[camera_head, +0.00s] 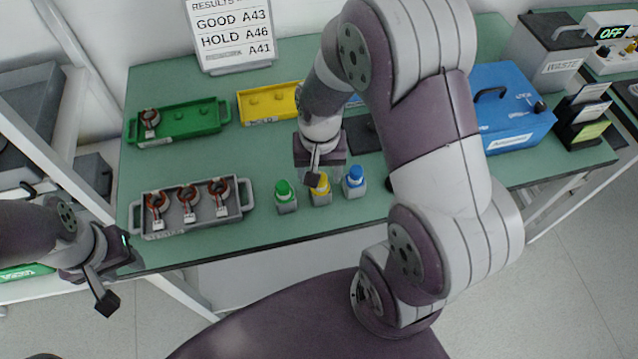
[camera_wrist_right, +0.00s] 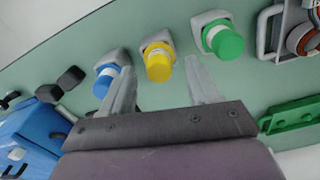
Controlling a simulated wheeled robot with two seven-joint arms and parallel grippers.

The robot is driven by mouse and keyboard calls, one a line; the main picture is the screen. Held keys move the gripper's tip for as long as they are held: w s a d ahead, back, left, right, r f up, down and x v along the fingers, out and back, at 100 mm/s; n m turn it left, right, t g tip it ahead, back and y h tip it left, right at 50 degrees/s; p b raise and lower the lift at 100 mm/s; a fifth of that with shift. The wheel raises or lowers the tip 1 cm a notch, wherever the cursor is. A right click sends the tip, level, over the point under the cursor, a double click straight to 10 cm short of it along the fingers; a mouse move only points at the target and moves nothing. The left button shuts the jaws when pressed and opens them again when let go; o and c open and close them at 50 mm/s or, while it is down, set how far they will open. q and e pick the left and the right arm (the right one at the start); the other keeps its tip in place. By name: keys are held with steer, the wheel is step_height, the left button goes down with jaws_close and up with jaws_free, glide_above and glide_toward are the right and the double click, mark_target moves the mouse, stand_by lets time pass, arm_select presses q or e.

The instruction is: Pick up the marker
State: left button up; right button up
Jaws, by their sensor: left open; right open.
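Three small grey-white containers with coloured caps stand in a row near the table's front edge: green (camera_head: 285,196), yellow (camera_head: 321,188) and blue (camera_head: 354,181). I cannot tell which thing is the marker; no pen shape shows clearly. My right gripper (camera_head: 318,178) is open above the yellow-capped one, partly hiding it. In the right wrist view, the yellow cap (camera_wrist_right: 158,66) shows between the open fingers, beyond their tips. The green cap (camera_wrist_right: 224,40) and blue cap (camera_wrist_right: 104,82) lie on either side. My left gripper (camera_head: 118,280) is open and empty at the table's front left corner.
A grey tray (camera_head: 160,232) with three copper-wound stators lies left of the containers. Behind are a green tray (camera_head: 178,138) with one stator and a yellow tray (camera_head: 268,119). A blue box (camera_head: 510,130), waste bin (camera_head: 545,62) and card rack (camera_head: 585,130) stand right.

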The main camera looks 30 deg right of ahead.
mark_target(320, 187)
step_height(320, 187, down, 3)
steer(key=shift+d+r, duration=0.1)
steer(key=c, duration=0.9)
